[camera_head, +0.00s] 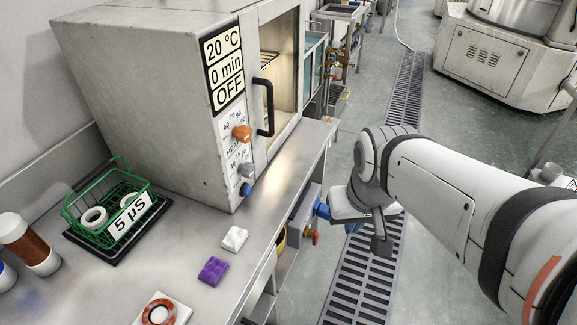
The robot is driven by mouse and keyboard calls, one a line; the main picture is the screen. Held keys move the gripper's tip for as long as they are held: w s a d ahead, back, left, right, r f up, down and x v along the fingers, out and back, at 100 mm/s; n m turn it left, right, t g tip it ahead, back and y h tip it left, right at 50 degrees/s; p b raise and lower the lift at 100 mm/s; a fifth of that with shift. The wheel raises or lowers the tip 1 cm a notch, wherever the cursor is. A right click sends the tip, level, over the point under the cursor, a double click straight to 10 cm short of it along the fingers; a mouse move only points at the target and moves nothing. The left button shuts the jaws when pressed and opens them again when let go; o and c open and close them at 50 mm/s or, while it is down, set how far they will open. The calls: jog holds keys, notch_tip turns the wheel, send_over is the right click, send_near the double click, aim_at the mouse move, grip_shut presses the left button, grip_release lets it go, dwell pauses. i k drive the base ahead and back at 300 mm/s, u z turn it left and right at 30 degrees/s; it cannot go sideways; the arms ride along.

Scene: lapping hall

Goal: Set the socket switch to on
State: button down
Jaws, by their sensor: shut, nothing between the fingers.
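A grey box (301,212) on the bench front below the worktop edge appears to be the socket housing. A blue part (321,210) sticks out at its right, by the end of my gripper. I cannot tell whether it belongs to the box. No switch lever or on/off marking can be made out. My gripper (338,212) is at the end of the white arm, over the floor drain. It is shut and empty, pointing left at the box. Whether it touches anything there is unclear.
An oven (150,85) reading 20 °C, 0 min, OFF stands on the steel bench (245,265). A green basket (80,212), a white block (234,238) and a purple block (213,270) are on the bench. A red-handled valve (314,237) is below the box.

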aim_at(315, 238)
jog(key=u, duration=0.25)
jog(key=k, duration=0.4)
jog(key=z, duration=0.8)
jog(key=k, duration=0.8)
jog(key=z, duration=0.25)
jog(key=i, duration=1)
jog(key=u, duration=0.05)
